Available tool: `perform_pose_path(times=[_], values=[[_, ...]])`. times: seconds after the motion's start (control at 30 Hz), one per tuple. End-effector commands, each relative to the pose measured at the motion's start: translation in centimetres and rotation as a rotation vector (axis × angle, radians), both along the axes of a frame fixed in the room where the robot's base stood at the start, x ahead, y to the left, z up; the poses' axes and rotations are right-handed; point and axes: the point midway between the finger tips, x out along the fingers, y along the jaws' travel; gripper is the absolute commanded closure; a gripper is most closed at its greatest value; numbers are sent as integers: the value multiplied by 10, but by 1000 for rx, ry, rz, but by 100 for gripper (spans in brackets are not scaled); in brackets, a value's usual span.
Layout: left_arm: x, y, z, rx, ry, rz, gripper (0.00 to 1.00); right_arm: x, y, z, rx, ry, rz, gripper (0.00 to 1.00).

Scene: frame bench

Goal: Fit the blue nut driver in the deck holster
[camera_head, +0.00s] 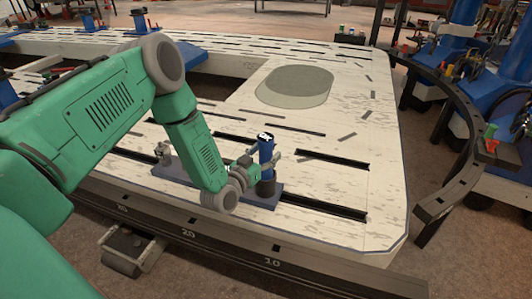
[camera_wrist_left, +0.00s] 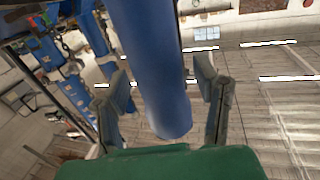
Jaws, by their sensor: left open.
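The blue nut driver (camera_head: 266,151) stands about upright, with a pale, dark-marked top. Its lower end meets a dark round seat (camera_head: 265,187) on a blue base plate (camera_head: 179,174); I cannot tell how deep it sits or whether this seat is the deck holster. My left gripper (camera_head: 257,166) is at the driver, its fingers around the handle. In the left wrist view, the blue handle (camera_wrist_left: 150,65) lies between the fingers of the left gripper (camera_wrist_left: 162,92), which are open, with a visible gap at least on the left. My right gripper is not in view.
A small grey fitting (camera_head: 162,151) stands at the plate's left end, partly behind my arm. The pale slotted deck (camera_head: 330,140) is clear to the right, with a translucent rounded patch (camera_head: 295,87) farther back. A dark curved rail (camera_head: 459,125) runs beyond the right edge.

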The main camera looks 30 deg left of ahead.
Motion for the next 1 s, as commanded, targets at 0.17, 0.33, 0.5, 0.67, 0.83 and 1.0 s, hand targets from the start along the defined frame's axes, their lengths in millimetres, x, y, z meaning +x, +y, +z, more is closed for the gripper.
perform_pose_path(times=[0.17, 0.33, 0.5, 0.67, 0.83, 1.0], values=[[-20, 0, 0, -1, 2, 0, 44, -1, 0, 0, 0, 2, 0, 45], [-57, 0, 0, -2, 2, 0, 44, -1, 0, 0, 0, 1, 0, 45], [-90, -1, 0, -3, 0, 0, 44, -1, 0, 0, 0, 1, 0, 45], [-110, 0, 0, 0, -2, 0, 44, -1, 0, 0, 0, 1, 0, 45], [-117, 0, 1, -1, -4, 0, 44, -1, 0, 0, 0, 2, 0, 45], [-117, 0, 1, -1, -5, 0, 44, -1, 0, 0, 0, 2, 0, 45]])
